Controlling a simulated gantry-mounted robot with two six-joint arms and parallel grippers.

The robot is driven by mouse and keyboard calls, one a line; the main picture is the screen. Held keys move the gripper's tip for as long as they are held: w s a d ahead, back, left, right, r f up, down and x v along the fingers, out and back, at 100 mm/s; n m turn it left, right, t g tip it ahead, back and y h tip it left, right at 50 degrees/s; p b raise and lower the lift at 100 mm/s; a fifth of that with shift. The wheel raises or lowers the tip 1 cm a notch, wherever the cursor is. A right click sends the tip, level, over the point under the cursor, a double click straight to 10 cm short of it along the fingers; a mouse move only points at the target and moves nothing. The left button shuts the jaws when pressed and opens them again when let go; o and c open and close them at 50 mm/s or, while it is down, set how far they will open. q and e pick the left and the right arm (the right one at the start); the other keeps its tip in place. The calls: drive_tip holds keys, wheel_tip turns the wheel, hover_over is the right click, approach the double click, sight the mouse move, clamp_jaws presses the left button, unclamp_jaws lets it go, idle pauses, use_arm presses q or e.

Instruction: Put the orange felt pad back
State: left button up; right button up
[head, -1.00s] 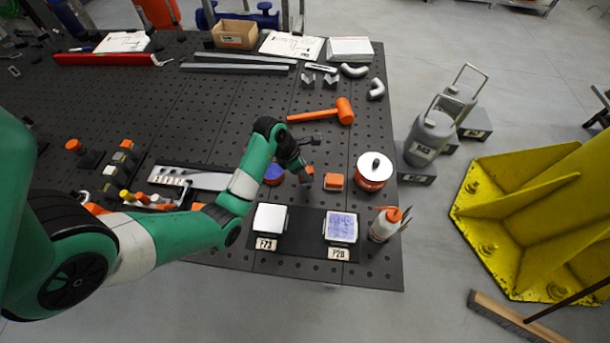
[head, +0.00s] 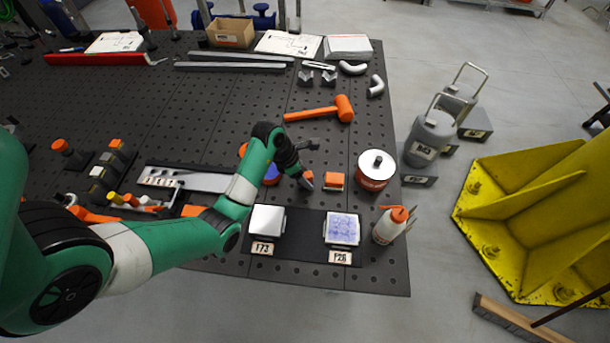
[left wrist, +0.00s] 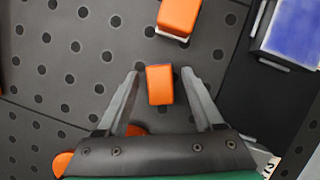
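A small orange block (left wrist: 160,84), likely the felt pad, lies between the fingers of my left gripper (left wrist: 160,80) in the left wrist view. The fingers are open with a gap on each side of it. In the head view my left gripper (head: 304,184) points down at the bench and partly hides this block (head: 308,175). A second orange block (head: 334,181) with a pale edge sits just to the right; it also shows in the left wrist view (left wrist: 179,16). My right gripper is not in view.
A black tray (head: 299,235) near the bench edge holds a white square plate (head: 267,219) and a blue-patterned one (head: 342,229). A red-and-white can (head: 374,172), a bottle (head: 386,228) and an orange mallet (head: 320,112) stand or lie nearby.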

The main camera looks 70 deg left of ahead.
use_arm(q)
drive_tip(key=shift+r, duration=0.2)
drive_tip(key=p+v, duration=0.7)
drive_tip(key=v, duration=0.5)
